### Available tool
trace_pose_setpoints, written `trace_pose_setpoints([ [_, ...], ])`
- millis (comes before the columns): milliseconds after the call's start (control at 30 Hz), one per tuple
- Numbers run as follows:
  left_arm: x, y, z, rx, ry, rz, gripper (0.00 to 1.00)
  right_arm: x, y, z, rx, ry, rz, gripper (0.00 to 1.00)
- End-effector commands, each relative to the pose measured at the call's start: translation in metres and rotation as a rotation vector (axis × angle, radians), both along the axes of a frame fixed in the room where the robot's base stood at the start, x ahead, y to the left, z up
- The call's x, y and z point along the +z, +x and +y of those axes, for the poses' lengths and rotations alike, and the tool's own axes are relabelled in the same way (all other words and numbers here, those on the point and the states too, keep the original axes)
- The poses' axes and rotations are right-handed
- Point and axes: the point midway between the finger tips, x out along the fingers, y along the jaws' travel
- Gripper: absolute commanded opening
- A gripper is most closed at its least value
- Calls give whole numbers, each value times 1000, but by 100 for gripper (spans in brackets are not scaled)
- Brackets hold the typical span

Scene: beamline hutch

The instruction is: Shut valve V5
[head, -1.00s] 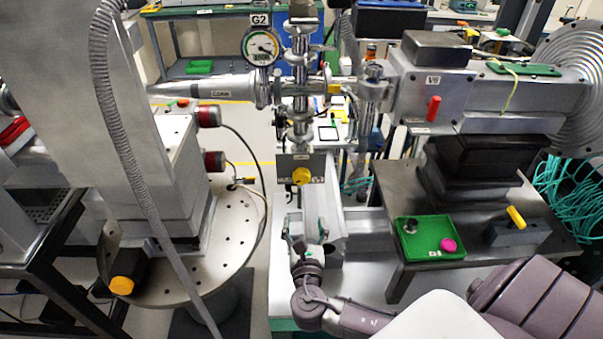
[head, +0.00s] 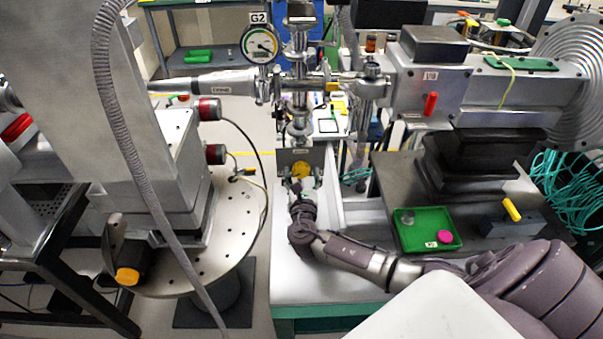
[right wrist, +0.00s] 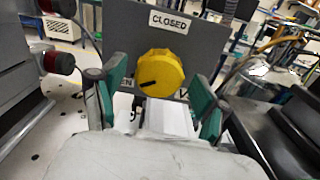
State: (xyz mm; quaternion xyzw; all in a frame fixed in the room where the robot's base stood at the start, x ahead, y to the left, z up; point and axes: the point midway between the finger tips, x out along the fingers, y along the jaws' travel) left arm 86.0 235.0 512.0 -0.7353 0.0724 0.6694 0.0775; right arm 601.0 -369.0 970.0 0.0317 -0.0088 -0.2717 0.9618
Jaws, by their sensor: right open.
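A round yellow valve knob (head: 301,170) sits on a grey panel (head: 285,156) below the vertical pipe in the head view. In the right wrist view the knob (right wrist: 160,72) faces me, and its black mark points left and slightly down, towards a partly hidden label ending in "EN". A "CLOSED" label (right wrist: 170,21) is above the knob. I cannot read a V5 tag. My right gripper (head: 303,183) is open at the knob. In the wrist view its green-padded fingers (right wrist: 158,88) stand either side of the knob, with visible gaps. My left gripper is not in view.
A dial gauge (head: 259,44) and pipework stand above the panel. A red handle (head: 430,103) is on the grey box at right. A green tray (head: 428,243) holds a magenta piece. A yellow-handled block (head: 512,210) lies beside it. A round perforated table (head: 215,240) stands left.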

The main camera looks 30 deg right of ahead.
Motion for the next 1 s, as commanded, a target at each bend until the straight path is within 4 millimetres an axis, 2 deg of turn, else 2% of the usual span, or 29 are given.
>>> trace_pose_setpoints([
  [267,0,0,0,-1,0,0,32,0,1,0,1,0,1,72],
  [600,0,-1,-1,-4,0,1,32,0,1,0,1,0,1,16],
  [1000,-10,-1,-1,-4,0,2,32,-2,1,0,1,68,-42,15],
])
